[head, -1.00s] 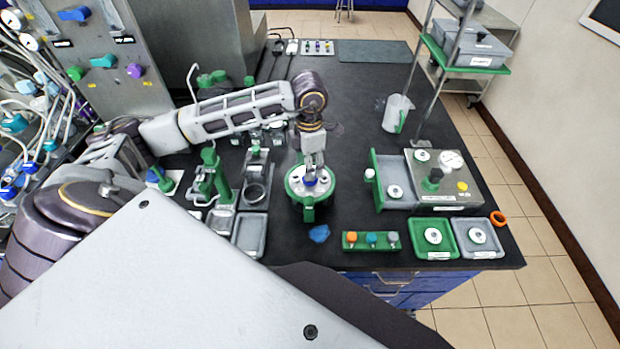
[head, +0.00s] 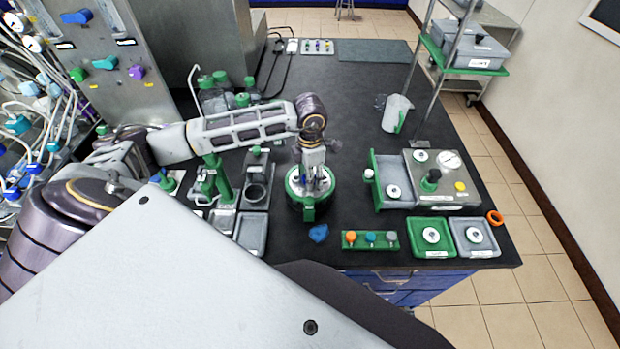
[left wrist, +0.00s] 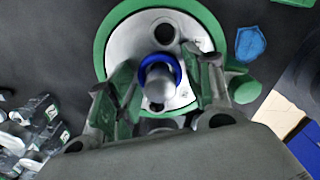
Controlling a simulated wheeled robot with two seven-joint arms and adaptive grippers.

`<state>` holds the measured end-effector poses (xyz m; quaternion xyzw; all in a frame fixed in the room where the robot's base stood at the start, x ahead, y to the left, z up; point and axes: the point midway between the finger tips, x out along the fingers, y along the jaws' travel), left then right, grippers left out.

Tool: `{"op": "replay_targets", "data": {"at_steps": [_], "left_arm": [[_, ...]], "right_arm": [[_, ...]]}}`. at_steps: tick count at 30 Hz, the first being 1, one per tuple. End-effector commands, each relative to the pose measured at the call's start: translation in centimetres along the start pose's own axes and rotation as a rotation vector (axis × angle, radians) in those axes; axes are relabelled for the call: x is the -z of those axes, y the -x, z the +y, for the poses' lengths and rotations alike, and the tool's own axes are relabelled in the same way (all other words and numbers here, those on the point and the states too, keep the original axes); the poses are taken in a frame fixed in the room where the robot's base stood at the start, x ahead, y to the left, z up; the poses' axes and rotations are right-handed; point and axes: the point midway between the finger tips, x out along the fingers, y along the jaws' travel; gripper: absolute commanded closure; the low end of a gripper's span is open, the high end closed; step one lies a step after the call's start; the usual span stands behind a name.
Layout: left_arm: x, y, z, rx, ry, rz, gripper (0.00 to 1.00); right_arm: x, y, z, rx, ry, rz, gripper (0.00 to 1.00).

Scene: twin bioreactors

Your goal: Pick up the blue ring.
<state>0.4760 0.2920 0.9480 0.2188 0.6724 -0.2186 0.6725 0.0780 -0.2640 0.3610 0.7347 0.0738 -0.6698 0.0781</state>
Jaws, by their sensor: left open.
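The blue ring (left wrist: 176,68) is in the left wrist view, around a silver post on the white top of a round green-rimmed vessel (left wrist: 103,45). In the head view this vessel (head: 295,190) stands on the dark bench, and my gripper mostly hides the ring. My left gripper (left wrist: 166,72) is open and points down over the vessel top, with one finger on each side of the ring and post. I see a gap between each finger and the ring. My right gripper is in neither view.
A blue piece (head: 318,233) lies close in front of the vessel. A green block with coloured knobs (head: 371,241) is to its right, and a green stand (head: 222,180) and grey tray (head: 251,234) are to its left.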

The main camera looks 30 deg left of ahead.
Motion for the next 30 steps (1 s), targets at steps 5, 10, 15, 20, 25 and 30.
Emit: {"op": "replay_targets", "data": {"at_steps": [5, 10, 15, 20, 25, 30], "left_arm": [[0.0, 0.0, 0.0, 0.000, 0.000, 0.000, 0.48], [0.0, 0.0, 0.0, 0.000, 0.000, 0.000, 0.70], [0.0, 0.0, 0.0, 0.000, 0.000, 0.000, 0.70], [0.0, 0.1, 0.0, 0.000, 0.000, 0.000, 0.70], [0.0, 0.6, 0.0, 0.000, 0.000, -0.001, 0.70], [-0.1, 2.1, 0.1, -0.002, 0.000, -0.002, 0.70]], "right_arm": [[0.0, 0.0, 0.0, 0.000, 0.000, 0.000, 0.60], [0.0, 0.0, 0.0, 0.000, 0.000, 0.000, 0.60], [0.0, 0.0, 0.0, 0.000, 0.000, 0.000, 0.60], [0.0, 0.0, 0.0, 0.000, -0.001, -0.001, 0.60], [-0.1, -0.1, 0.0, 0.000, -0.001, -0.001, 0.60], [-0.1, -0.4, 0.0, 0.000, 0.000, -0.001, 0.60]]}}
